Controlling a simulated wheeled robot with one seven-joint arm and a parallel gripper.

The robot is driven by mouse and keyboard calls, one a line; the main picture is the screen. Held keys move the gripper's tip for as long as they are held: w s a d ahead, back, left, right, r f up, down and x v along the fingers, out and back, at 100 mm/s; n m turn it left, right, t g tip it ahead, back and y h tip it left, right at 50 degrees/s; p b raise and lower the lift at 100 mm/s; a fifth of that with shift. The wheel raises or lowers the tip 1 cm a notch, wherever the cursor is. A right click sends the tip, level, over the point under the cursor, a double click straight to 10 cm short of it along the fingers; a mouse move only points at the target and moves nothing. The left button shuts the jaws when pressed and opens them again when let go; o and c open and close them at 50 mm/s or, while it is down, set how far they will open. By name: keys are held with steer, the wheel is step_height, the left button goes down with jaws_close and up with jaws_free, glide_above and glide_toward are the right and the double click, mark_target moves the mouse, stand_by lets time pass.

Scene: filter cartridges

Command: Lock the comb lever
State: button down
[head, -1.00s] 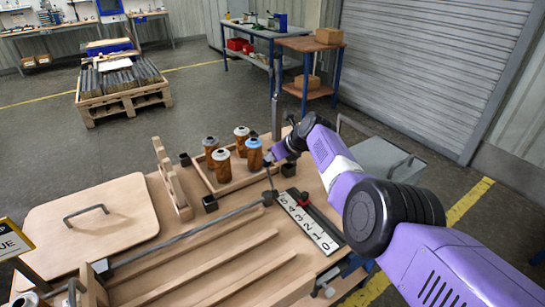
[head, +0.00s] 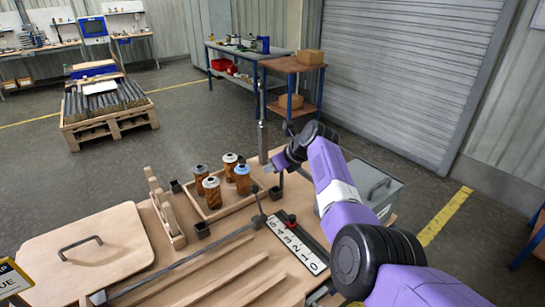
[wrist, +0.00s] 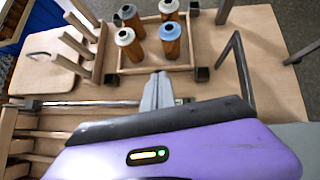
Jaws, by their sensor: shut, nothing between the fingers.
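The comb lever (head: 257,203) is a short thin dark stick, standing steeply from a dark joint at the right end of a long grey rod (head: 185,263). In the wrist view the rod (wrist: 75,103) runs in from the left, and its joint end is largely hidden behind my gripper. My gripper (head: 275,165) is shut and empty, above and to the right of the lever's top in the head view, and looks apart from it. In the wrist view its closed fingers (wrist: 157,92) point toward the cartridge tray. Whether the lever is locked I cannot tell.
A wooden tray (head: 217,213) with several capped cartridges stands behind the lever. A numbered scale (head: 297,245) with a red marker lies to its right. A wooden slotted rack (head: 165,212), a handled lid (head: 85,255) and a grey handled box (head: 382,190) are also near.

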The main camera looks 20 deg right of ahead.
steer(key=r, duration=0.3)
steer(key=shift+s+d+r, duration=0.1)
steer(key=shift+s+d, duration=0.2)
